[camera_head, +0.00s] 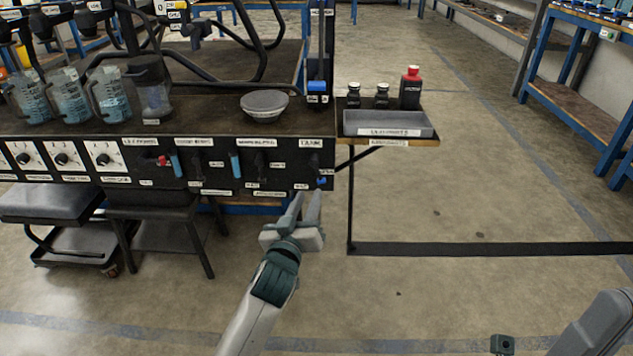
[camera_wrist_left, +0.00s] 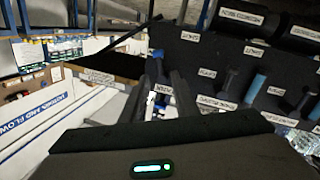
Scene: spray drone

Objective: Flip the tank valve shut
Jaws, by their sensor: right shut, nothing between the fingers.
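A black panel (camera_head: 220,158) on the bench front carries several labelled valve handles. At its right end is a dark handle (camera_head: 314,161) under a label too blurred to read surely, with a small blue part (camera_head: 322,181) below; this looks like the tank valve. My left gripper (camera_head: 306,204) is just below that end, fingers pointing up, with a gap between them. In the left wrist view, its dark fingers (camera_wrist_left: 168,85) reach toward the panel with a blue and white part near them. Contact is unclear.
A blue handle (camera_head: 175,166) and a red one (camera_head: 162,161) sit further left on the panel. Right of it a side shelf holds a grey tray (camera_head: 388,122) and bottles. A stool (camera_head: 52,202) stands at left. Floor in front is clear.

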